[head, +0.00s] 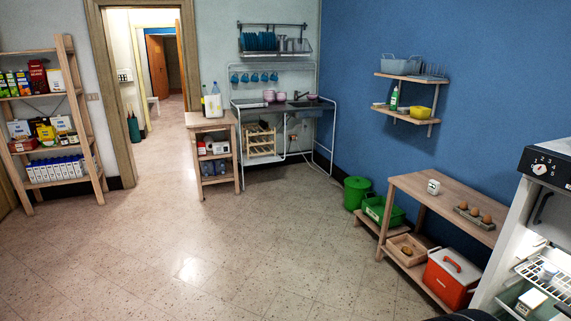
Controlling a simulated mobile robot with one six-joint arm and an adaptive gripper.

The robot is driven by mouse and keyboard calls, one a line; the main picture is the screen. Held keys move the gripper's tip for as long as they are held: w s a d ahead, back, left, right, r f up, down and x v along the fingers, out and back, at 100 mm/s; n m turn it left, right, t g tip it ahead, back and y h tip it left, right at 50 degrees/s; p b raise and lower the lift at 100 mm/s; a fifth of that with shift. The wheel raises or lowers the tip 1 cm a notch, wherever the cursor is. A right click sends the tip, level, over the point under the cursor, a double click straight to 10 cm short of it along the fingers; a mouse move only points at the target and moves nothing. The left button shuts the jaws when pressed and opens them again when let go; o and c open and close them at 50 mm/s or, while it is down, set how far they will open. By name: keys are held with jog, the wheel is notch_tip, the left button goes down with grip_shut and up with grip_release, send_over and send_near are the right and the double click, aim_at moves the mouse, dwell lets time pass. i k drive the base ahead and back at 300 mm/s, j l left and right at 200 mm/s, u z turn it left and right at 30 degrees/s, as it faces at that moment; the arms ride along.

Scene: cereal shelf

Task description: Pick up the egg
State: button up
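Brown eggs sit in a small grey holder (468,217) on top of the wooden table (420,193) at the right, against the blue wall. Three show: a left egg (462,206), a middle egg (474,211) and a right egg (486,218). They are small and far off in the head view. My gripper is not in view.
A small white item (433,187) stands left of the eggs. Below are a red cooler (451,279), a wooden tray (407,249) and a green crate (384,211). An open fridge (530,250) stands at the near right. The tiled floor (250,250) is clear.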

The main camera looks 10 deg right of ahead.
aim_at(463, 206)
jog(key=i+l+z, duration=0.2)
jog(key=i+z, duration=0.15)
jog(key=i, duration=0.35)
jog(key=i+z, duration=0.4)
jog(key=i, duration=0.35)
jog(key=i+j+z, duration=0.35)
jog(key=i, duration=0.35)
jog(key=i+l+z, duration=0.15)
jog(key=i+z, duration=0.6)
jog(key=i, duration=0.2)
jog(key=i+j+z, duration=0.15)
jog(key=i+z, duration=0.25)
jog(key=i+j+z, duration=0.4)
jog(key=i, duration=0.15)
jog(key=l, duration=0.1)
